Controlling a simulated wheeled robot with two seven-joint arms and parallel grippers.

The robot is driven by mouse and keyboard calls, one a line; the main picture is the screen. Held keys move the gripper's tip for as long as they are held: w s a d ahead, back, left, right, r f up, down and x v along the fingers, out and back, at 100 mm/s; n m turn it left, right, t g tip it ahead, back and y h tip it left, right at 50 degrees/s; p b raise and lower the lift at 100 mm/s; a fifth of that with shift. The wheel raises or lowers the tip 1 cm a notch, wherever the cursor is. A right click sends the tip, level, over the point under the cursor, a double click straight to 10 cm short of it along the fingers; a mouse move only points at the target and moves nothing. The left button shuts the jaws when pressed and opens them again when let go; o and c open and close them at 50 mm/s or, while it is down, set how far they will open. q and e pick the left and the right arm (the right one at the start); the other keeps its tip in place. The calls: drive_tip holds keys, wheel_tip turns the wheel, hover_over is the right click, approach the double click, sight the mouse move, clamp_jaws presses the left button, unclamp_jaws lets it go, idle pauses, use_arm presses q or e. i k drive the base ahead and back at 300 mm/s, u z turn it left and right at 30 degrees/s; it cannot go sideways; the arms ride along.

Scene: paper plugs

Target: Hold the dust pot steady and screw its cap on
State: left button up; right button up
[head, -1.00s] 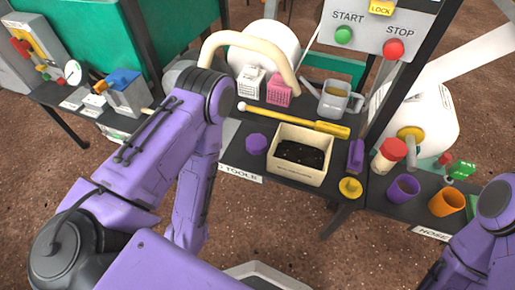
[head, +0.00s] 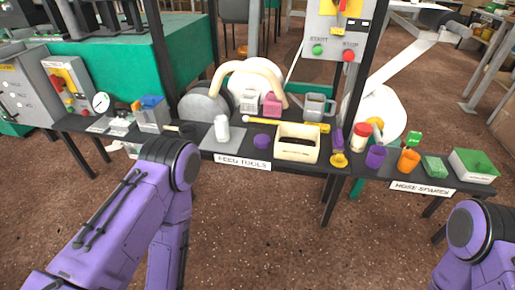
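A small whitish pot (head: 222,129) stands upright on a grey mat (head: 212,145) at the left of the FEED TOOLS shelf. I take it for the dust pot; its top is too small to read clearly. A low purple cap-like piece (head: 262,141) lies on the shelf to its right, apart from it. Another pot with a red top (head: 363,130) stands further right, beside the post. My purple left arm comes in from the lower left and my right arm shows at the lower right. Both grippers are outside the picture.
A cream box (head: 297,154) with dark contents stands right of the purple piece, with a yellow-handled tool (head: 310,125) behind it. Purple (head: 376,157) and orange (head: 409,161) cups stand near the HOSE label. A dark post (head: 358,75) rises between the sections.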

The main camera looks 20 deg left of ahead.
sight(221, 124)
drive_tip(key=u, duration=1.15)
drive_tip(key=i, duration=0.25)
